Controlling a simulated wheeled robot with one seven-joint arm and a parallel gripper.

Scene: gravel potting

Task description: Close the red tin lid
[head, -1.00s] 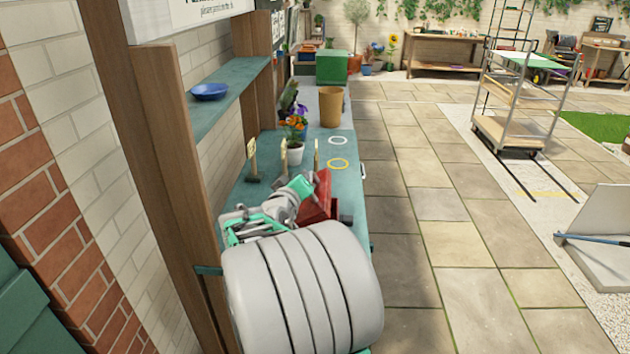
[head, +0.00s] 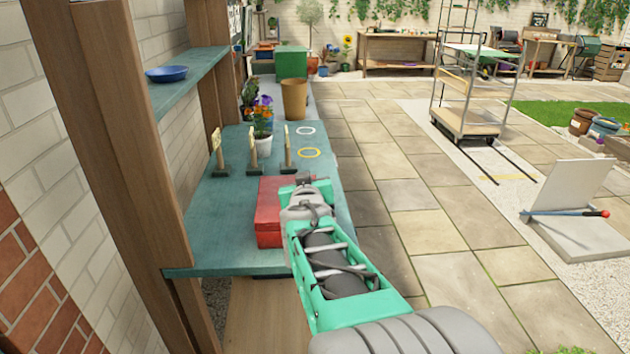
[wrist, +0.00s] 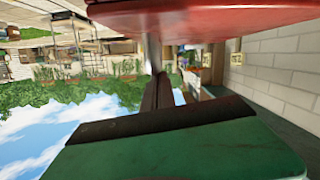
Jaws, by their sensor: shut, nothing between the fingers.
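The red tin (head: 268,228) stands on the teal bench, partly hidden on its right side by my arm. Its red lid (head: 275,190) looks flat on top, level with the rim; whether it is fully seated I cannot tell. My gripper (head: 304,181) is at the tin's far right, over or beside the lid; the head view does not show contact clearly. In the wrist view, which is upside down, a red surface of the tin (wrist: 215,15) fills the top, very close to my gripper (wrist: 155,72). The fingers are together and hold nothing.
The teal bench (head: 225,250) has several small label stakes, a potted flower (head: 262,122) and white and yellow rings behind the tin. A tan pot (head: 294,98) stands farther back. A wooden post (head: 120,130) and shelf border the left.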

